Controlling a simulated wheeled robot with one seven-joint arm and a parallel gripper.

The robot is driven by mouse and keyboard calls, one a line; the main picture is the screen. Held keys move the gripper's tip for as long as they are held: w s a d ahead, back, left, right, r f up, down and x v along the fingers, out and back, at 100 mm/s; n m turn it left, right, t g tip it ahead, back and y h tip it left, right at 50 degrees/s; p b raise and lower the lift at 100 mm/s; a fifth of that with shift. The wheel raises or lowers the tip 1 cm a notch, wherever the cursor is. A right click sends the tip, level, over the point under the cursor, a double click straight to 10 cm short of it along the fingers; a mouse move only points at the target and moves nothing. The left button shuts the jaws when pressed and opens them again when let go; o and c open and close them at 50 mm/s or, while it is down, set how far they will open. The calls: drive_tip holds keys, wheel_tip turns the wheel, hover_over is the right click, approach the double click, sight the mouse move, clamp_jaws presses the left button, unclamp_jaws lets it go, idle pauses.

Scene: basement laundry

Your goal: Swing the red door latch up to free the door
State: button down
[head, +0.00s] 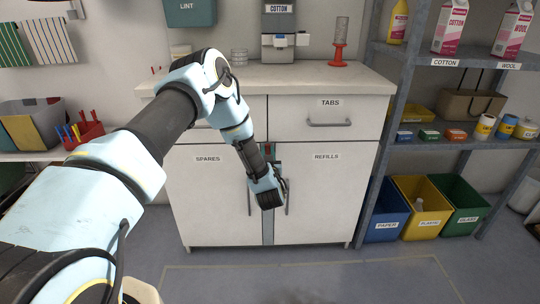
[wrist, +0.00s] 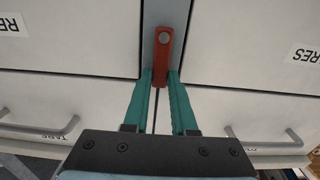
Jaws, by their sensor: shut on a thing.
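The red latch (wrist: 163,58) is a short bar with a round spot near one end. It sits on the grey strip between the two cabinet doors, close to the seam with the drawers. In the wrist view, its round-spot end lies toward the doors and its other end toward the drawers, roughly in line with the strip. The teal fingers of my gripper (wrist: 160,80) are shut on the drawer-side end, one on each side. The left door (head: 205,195) and the right door (head: 318,200) are closed.
The white cabinet has a TABS drawer (head: 340,122) above the right door, shut. A metal shelf unit with blue (head: 385,228), yellow and green bins stands close on the right. The floor in front of the cabinet is clear.

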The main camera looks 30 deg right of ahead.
drive_tip(key=c, duration=0.7)
unclamp_jaws()
drive_tip(key=v, duration=1)
drive_tip(key=shift+s+a+b, duration=0.2)
drive_tip(key=shift+s+b, duration=0.1)
drive_tip(key=shift+s, duration=0.05)
